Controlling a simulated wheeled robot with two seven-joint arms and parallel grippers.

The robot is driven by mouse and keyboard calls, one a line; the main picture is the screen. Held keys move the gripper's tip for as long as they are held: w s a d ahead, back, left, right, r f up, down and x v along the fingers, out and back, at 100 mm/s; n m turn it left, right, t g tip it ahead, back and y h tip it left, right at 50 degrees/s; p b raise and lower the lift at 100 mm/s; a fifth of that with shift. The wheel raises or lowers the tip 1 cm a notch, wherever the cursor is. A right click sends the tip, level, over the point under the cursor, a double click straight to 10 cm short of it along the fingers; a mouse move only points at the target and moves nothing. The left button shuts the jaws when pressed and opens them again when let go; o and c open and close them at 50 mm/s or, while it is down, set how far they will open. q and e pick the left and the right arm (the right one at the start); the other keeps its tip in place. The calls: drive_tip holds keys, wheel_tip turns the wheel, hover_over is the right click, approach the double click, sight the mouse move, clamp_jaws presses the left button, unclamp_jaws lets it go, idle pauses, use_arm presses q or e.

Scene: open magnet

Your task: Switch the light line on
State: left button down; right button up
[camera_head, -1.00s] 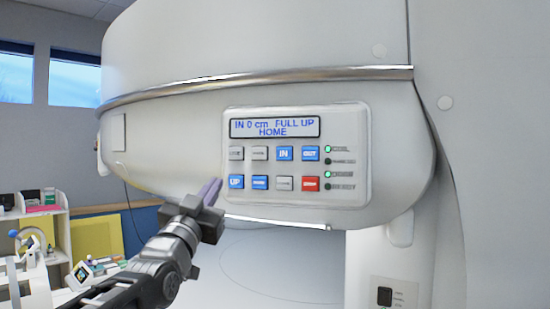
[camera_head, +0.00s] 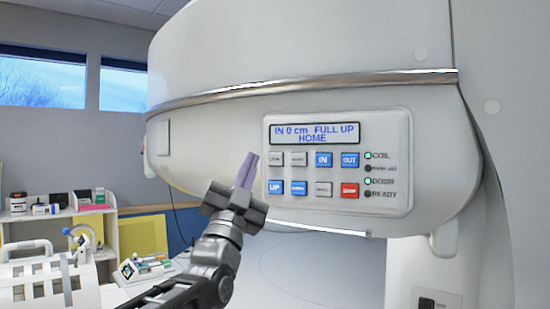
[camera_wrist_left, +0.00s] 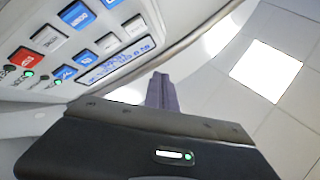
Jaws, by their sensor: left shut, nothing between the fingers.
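The control panel (camera_head: 395,195) on the white magnet housing carries a display (camera_head: 315,133) reading "IN 0 cm FULL UP HOME". Below it are two rows of white, blue and red buttons. The top-left white button (camera_head: 276,158) has a label too small to read surely; it also shows in the left wrist view (camera_wrist_left: 134,25). My left gripper (camera_head: 247,168) is shut and empty, its purple-grey fingers pointing up just left of the panel, near the top-left button. In the wrist view its fingers (camera_wrist_left: 162,92) appear apart from the buttons. My right gripper is not in view.
Indicator lamps (camera_head: 368,176) run down the panel's right; COIL and DOOR glow green. A metal trim band (camera_head: 300,83) crosses the housing above. A white shelf (camera_head: 85,222) with small items stands at the left. The space left of the housing is open.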

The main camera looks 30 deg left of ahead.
sight(269, 164)
use_arm(q)
drive_tip(key=shift+w+a+p, duration=0.2)
drive_tip(key=shift+w+p, duration=0.45)
drive_tip(key=shift+w, duration=0.65)
drive_tip(key=shift+w+a+p, duration=0.25)
drive_tip(key=shift+w+p, duration=0.35)
drive_tip(key=shift+w, duration=0.7)
drive_tip(key=shift+w+a+p, duration=0.2)
drive_tip(key=shift+w+p, duration=0.45)
drive_tip(key=shift+w, duration=0.65)
drive_tip(key=shift+w+f, duration=0.1)
drive_tip(key=shift+w, duration=0.25)
